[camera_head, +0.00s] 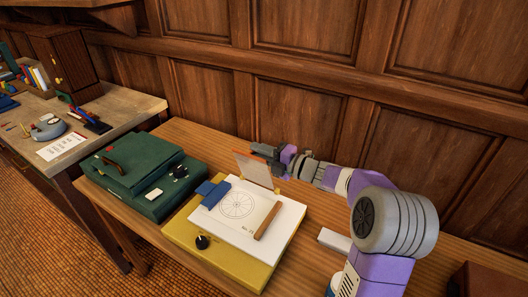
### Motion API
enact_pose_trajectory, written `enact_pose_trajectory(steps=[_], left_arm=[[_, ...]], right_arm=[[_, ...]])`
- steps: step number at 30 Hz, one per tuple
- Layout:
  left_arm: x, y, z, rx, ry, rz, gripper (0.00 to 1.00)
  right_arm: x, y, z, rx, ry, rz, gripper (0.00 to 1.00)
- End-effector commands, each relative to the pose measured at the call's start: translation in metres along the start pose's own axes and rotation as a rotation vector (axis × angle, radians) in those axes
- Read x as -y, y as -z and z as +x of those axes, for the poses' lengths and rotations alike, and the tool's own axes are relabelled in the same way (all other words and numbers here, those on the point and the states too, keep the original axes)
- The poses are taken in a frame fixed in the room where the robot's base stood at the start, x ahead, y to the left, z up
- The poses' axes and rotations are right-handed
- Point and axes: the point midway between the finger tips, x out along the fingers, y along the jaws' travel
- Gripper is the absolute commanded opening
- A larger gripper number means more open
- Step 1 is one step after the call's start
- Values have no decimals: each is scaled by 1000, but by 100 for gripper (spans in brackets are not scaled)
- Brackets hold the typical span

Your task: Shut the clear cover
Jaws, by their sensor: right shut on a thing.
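The clear cover (254,170) is a pale see-through panel with an orange-red top edge. It stands raised, close to upright, at the far side of the yellow drafting board (262,276). A white sheet with a wheel drawing (237,204) lies on the board below it. My right gripper (281,161) is at the cover's upper right edge and is shut on it. The fingertips are small and partly hidden in this view. My left gripper is not in view.
A blue block (206,190), a brown wooden bar (267,220) and a black knob (202,242) are on the board. A green case (138,172) stands left of it. A white block (333,239) lies to the right. The panelled wall (300,98) is behind.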

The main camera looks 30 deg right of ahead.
Motion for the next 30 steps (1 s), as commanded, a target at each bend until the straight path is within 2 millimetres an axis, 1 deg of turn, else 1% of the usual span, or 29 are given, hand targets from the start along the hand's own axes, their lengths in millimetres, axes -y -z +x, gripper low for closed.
enact_pose_trajectory(steps=[1,6,17,18,22,23,30], left_arm=[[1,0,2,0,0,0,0],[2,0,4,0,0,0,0],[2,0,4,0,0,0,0],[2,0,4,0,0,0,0],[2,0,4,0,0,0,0],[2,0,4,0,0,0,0],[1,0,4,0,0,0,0]], right_arm=[[2,3,0,-1,0,8,0],[2,8,0,-1,0,9,0],[2,8,1,-2,0,11,0],[2,8,1,-2,0,11,25],[2,8,1,-1,1,9,45],[2,8,1,-1,1,9,48],[2,7,0,0,1,6,48]])
